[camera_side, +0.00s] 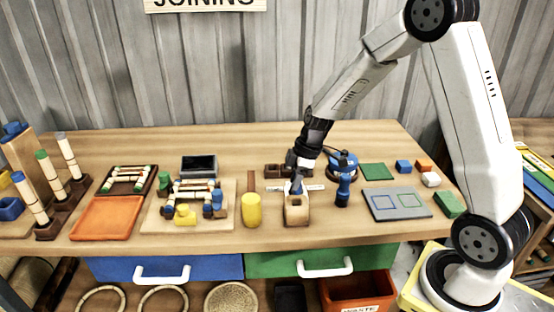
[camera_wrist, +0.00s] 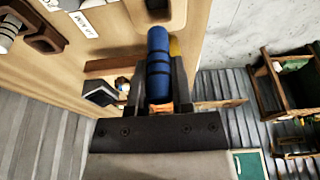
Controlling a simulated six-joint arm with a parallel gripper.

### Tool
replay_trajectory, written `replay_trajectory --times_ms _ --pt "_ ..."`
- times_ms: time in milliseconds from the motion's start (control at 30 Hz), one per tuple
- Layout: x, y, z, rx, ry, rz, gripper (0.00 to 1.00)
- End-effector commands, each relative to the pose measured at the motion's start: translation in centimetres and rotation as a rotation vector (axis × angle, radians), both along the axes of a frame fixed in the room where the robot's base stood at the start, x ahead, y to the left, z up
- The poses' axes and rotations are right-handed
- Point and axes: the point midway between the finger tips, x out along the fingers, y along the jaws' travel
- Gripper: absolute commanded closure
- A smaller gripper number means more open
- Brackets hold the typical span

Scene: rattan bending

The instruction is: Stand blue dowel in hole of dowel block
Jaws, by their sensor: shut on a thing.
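The blue dowel (camera_wrist: 158,52) is between the two dark fingers of my gripper (camera_wrist: 160,72) in the wrist view, its long side running up the picture. In the side view my gripper (camera_side: 297,174) points down just above the wooden dowel block (camera_side: 297,214), which stands near the table's front edge. A small blue part of the dowel (camera_side: 296,186) shows over the block's top. The fingers hide much of the dowel. I cannot tell whether its lower end is above the hole or inside it.
A yellow cylinder (camera_side: 251,211) stands left of the block. A blue and black tool (camera_side: 343,186) stands close on the right. A grey board with outlined squares (camera_side: 397,204) lies farther right. An orange tray (camera_side: 106,218) lies at the left.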

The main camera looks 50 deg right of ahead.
Motion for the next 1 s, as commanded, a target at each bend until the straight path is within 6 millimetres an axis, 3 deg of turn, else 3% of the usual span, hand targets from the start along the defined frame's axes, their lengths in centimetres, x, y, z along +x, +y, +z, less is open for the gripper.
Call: replay_trajectory --times_ms 500,1000 --pt "0.0 0.0 -3.9 0.001 0.001 0.001 1.00" --pt "0.0 0.0 -4.5 0.001 -0.001 0.000 1.00"
